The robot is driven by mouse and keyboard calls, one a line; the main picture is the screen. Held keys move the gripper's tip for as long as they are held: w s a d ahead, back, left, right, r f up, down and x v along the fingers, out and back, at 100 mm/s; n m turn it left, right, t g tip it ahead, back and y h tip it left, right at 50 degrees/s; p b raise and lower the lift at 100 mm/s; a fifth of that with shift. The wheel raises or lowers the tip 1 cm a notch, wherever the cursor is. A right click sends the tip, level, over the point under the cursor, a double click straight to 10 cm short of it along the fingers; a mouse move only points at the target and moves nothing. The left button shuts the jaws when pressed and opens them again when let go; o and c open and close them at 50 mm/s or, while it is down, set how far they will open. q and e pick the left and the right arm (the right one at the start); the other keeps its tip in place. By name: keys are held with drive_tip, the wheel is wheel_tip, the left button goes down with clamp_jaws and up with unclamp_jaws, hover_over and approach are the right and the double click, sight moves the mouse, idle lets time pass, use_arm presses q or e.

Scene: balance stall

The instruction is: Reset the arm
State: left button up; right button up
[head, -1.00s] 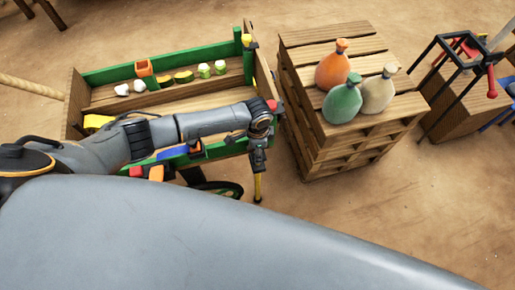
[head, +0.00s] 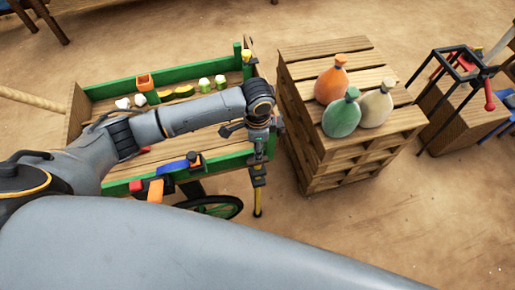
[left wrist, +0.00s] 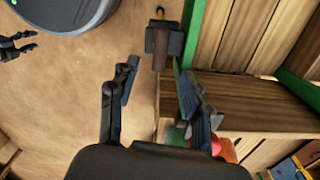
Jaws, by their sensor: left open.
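My left arm (head: 185,118) reaches in from the left over the front of the wooden stall. Its left gripper (head: 260,150) points down at the stall's front right corner. In the left wrist view the left gripper (left wrist: 158,92) is open, its two dark fingers apart with nothing held between them. A dark block with a yellow tip (left wrist: 163,40) shows beyond the fingers, beside the green edge. A dark pronged shape at the left edge of the left wrist view may be my right gripper (left wrist: 17,46); its state is unclear.
The green-edged stall (head: 118,188) holds an orange box (head: 145,82) and several small yellow, green and white pieces at its back. A pallet stack (head: 350,155) on the right bears orange (head: 331,84), green (head: 341,117) and cream (head: 376,108) sacks. Floor at lower right is clear.

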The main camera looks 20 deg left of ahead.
idle(0.4)
use_arm(q)
drive_tip(key=s+d+r+n+t+h, duration=0.1)
drive_tip(key=s+d+n+t+h, duration=0.15)
drive_tip(key=s+d, duration=0.55)
drive_tip(key=s+a+r+n+t+y, duration=0.1)
drive_tip(key=s+a+r+n+y, duration=0.1)
drive_tip(key=s+a+n, duration=1)
wheel_tip(320, 180, down, 26)
drive_tip(key=a+m+g, duration=0.1)
drive_tip(key=a+m, duration=0.2)
drive_tip(key=s+a+f+g, duration=0.1)
drive_tip(key=s+a+f, duration=0.1)
drive_tip(key=s+f, duration=1.4)
drive_tip(key=shift+s+a, duration=0.35)
drive_tip(key=shift+s, duration=0.2)
